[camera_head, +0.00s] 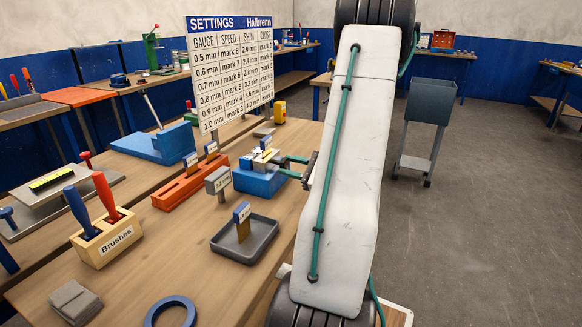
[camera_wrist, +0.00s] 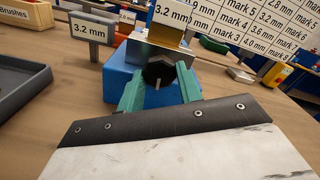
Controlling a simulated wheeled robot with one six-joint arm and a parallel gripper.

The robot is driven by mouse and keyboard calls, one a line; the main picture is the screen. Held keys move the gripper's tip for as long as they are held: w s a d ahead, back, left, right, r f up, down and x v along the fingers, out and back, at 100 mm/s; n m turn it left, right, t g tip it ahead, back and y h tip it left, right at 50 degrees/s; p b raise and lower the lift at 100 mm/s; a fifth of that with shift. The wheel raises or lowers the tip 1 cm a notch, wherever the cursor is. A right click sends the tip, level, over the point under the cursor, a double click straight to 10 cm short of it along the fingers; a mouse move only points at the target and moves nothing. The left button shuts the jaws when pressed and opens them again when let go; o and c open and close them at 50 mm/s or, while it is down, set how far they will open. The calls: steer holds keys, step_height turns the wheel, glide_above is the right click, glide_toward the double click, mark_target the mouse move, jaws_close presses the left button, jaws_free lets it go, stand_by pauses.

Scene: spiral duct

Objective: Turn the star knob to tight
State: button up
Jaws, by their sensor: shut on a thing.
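The black star knob (camera_wrist: 158,72) sits on the front of a blue block fixture (camera_wrist: 118,80) with a metal top in the wrist view. My gripper (camera_wrist: 160,82) has its two green fingers on either side of the knob, shut on it. In the head view, my gripper (camera_head: 287,166) reaches the blue fixture (camera_head: 258,184) from the right. The knob itself is hard to make out there. A yellow-brown piece (camera_wrist: 169,22) stands on the fixture's metal top.
A sign reading 3.2 mm (camera_wrist: 88,28) stands left of the fixture. A grey tray (camera_head: 245,252) lies in front, an orange rail (camera_head: 188,188) to the left, and a brushes holder (camera_head: 106,238) farther left. The settings board (camera_head: 231,78) stands behind. Open floor lies right.

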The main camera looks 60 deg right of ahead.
steer(key=shift+f, duration=0.1)
steer(key=o, duration=1)
steer(key=shift+s, duration=0.1)
steer(key=s, duration=0.7)
steer(key=shift+s+d, duration=0.3)
steer(key=shift+s, duration=0.1)
